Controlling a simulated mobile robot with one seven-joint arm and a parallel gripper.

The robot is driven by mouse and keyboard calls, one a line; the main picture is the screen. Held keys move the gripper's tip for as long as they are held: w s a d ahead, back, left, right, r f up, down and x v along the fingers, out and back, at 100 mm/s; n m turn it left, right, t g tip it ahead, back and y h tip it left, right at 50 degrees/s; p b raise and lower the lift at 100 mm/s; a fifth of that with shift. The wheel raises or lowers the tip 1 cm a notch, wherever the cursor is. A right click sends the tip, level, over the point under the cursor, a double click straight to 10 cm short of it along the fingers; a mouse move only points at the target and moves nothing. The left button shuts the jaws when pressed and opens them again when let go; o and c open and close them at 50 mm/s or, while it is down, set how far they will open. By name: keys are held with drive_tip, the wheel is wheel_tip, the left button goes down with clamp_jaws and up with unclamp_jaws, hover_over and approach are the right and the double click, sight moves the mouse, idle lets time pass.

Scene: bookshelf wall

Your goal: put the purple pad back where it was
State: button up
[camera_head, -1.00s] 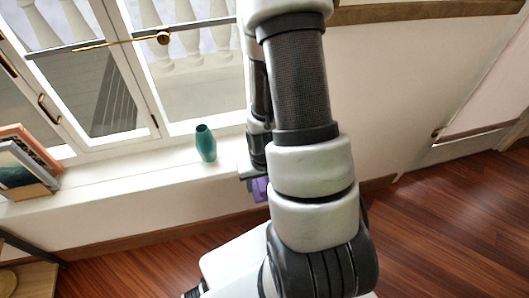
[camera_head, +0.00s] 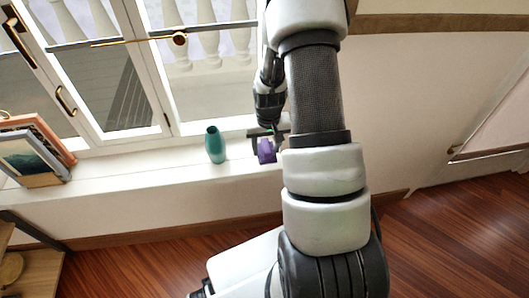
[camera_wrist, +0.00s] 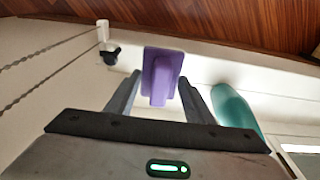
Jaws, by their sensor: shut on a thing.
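The purple pad (camera_head: 266,151) is at my gripper (camera_head: 266,137), to the right of the teal vase (camera_head: 215,145) and in front of the window sill in the picture. In the wrist view, the pad (camera_wrist: 161,73) is a flat plate with a raised block, held between the two fingers of my gripper (camera_wrist: 159,80). The gripper is shut on it. Whether the pad touches the sill is not clear. My arm covers the area just right of the pad in the head view.
The teal vase stands upright on the white sill (camera_head: 150,178); it also shows close to the right finger in the wrist view (camera_wrist: 234,106). A window (camera_head: 120,70) stands behind. Wooden floor (camera_head: 440,240) is clear at right.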

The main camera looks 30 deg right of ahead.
sight(265, 139)
drive_tip(key=w, duration=0.1)
drive_tip(key=w+d, duration=0.1)
drive_tip(key=w, duration=0.1)
drive_tip(key=shift+w, duration=0.25)
drive_tip(key=shift+s+f+b, duration=0.25)
drive_tip(key=shift+f+b, duration=0.05)
drive_tip(key=shift+f, duration=0.7)
drive_tip(key=shift+w+f+b, duration=0.15)
drive_tip(key=shift+f+b, duration=0.15)
drive_tip(key=shift+f, duration=0.95)
drive_tip(key=shift+w+f+b, duration=0.1)
drive_tip(key=shift+f+b, duration=0.15)
drive_tip(key=shift+f, duration=1)
drive_tip(key=shift+f, duration=0.15)
drive_tip(key=o, duration=1)
